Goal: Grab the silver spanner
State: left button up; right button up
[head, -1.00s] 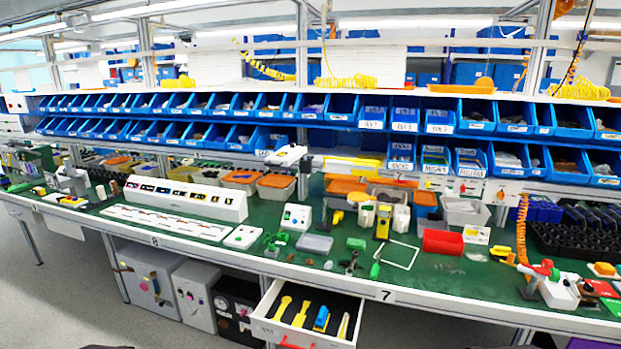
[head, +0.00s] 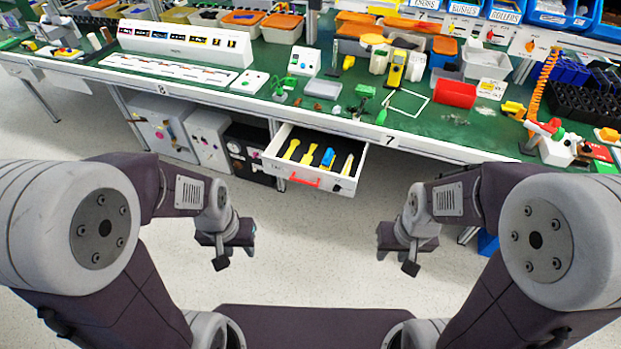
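An open white drawer (head: 310,184) with a red handle hangs under the bench and holds several tools. Two yellow tools (head: 309,154) lie in its left and middle part, with a blue tool (head: 328,157) to their right. A slim pale tool (head: 348,163) lies at the right; it is too small to tell whether it is the silver spanner. My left gripper (head: 234,258) hangs in front of the drawer to its lower left. My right gripper (head: 396,262) hangs to its lower right. Both appear open and empty, apart from the drawer.
The green bench (head: 330,88) above the drawer carries bins, a yellow device (head: 395,68) and small parts. Cabinets (head: 205,138) stand left of the drawer under the bench. The floor (head: 315,240) between my grippers and the drawer is clear.

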aim_at(356, 118)
jog(key=i+j+z, duration=0.35)
jog(key=i+j, duration=0.3)
jog(key=i+j+z, duration=0.3)
jog(key=i+j, duration=0.4)
jog(key=j, duration=0.15)
